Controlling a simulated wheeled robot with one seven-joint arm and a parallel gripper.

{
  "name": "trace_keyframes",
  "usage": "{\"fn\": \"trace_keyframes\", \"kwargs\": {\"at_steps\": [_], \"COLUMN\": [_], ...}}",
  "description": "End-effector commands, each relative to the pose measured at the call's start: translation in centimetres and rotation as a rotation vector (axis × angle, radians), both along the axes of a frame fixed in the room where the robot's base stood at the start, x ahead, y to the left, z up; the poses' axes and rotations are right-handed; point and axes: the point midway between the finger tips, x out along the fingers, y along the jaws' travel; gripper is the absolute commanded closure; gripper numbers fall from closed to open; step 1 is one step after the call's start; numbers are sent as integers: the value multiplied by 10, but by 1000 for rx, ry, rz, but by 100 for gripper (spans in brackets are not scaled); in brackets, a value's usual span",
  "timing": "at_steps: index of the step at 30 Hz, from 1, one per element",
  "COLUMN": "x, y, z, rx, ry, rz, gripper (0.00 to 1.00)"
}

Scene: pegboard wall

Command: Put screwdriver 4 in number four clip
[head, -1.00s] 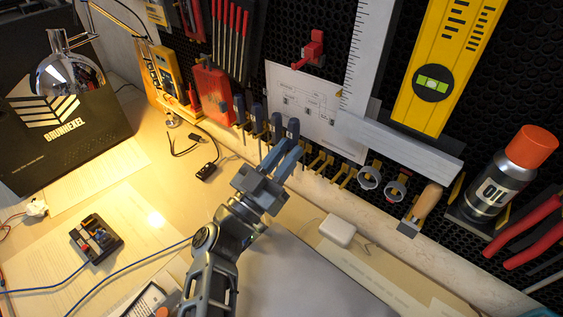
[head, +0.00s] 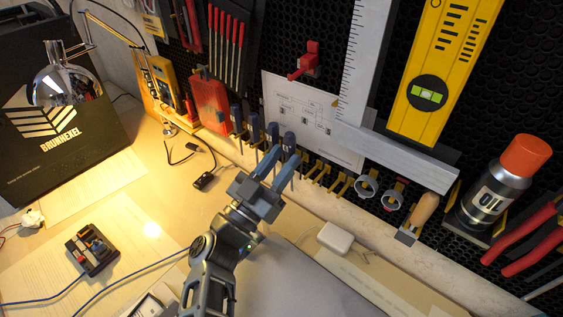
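Several screwdrivers with dark blue handles stand upright in a row along the pegboard's lower edge. The rightmost one, taken as screwdriver 4 (head: 290,139), is in line with the others, at about the fourth place in the row of yellow clips. My gripper (head: 287,155) is at this handle, its two blue-grey fingers pointing up toward the board with a gap between them. The fingers cover the lower part of the screwdriver and the clip behind it. I cannot tell whether they press on the handle or whether the screwdriver sits in its clip.
Empty yellow clips (head: 320,172) continue to the right, then ring holders (head: 366,186) and a wooden-handled tool (head: 423,212). A red case (head: 211,103) hangs left of the row. A white box (head: 335,238) lies on the table below. An oil can (head: 497,190) stands far right.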

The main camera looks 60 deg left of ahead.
Motion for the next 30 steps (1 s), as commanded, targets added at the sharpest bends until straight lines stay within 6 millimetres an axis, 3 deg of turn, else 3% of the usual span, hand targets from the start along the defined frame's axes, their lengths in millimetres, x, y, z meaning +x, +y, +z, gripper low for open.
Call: {"fn": "trace_keyframes", "kwargs": {"at_steps": [1, 11, 14, 20, 30], "x": [12, 11, 9, 2, 10], "y": [-12, -11, -9, -2, -60], "z": [-19, -15, -4, 42, 79], "rx": [-15, -15, -12, 3, 0], "ry": [29, 27, 22, 2, -3], "rz": [-18, -17, -14, -4, 1], "gripper": [48, 48, 48, 48, 48]}}
